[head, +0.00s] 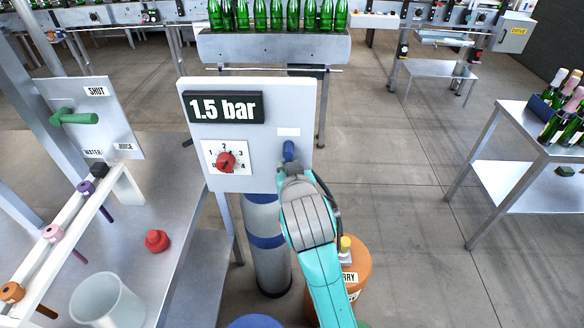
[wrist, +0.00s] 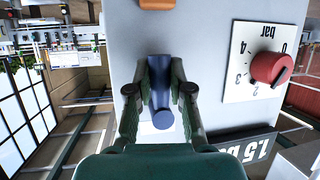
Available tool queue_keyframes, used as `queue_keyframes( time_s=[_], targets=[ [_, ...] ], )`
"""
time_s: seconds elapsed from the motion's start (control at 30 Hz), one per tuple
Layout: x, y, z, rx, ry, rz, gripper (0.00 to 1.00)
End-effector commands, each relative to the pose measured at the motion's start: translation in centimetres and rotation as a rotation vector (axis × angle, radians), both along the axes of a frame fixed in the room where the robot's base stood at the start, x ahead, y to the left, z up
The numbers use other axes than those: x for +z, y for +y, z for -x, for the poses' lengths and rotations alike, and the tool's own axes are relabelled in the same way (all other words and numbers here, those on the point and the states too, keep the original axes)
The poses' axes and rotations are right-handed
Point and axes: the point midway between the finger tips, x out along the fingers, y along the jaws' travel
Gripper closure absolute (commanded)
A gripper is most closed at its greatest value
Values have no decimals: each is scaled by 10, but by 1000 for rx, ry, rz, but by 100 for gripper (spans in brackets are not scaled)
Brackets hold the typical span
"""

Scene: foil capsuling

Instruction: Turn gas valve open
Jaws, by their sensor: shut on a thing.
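A blue valve handle (head: 289,151) sits on the right part of a grey panel (head: 262,170), below a blank white label. In the wrist view, whose picture is upside down, the blue handle (wrist: 161,85) runs lengthwise between the two fingers. My gripper (wrist: 160,68) is shut on it, one finger on each side. In the head view my gripper (head: 291,168) covers the handle's lower part. The panel's display (head: 223,107) reads 1.5 bar. A red knob (head: 226,161) on a numbered dial is left of the handle; it also shows in the wrist view (wrist: 271,68).
At left, a bench holds a white cup (head: 107,301), a red knob-like piece (head: 157,241) and a panel with a green handle (head: 75,117). An orange drum (head: 351,262) stands beside my arm. A bottle table (head: 520,150) is at right. Floor between is clear.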

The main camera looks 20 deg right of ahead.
Motion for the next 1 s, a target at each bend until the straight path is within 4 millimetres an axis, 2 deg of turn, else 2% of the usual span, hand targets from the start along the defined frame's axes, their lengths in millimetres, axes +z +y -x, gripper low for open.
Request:
queue_keyframes(
  time_s=[0.6,0.63,0.7,1.0],
  targets=[
    [-1,2,-1,1,-13,-35,100],
    [-1,2,-1,1,-13,-35,72],
    [-1,2,-1,1,-13,-35,55],
    [0,2,0,0,-14,-35,54]
  ],
)
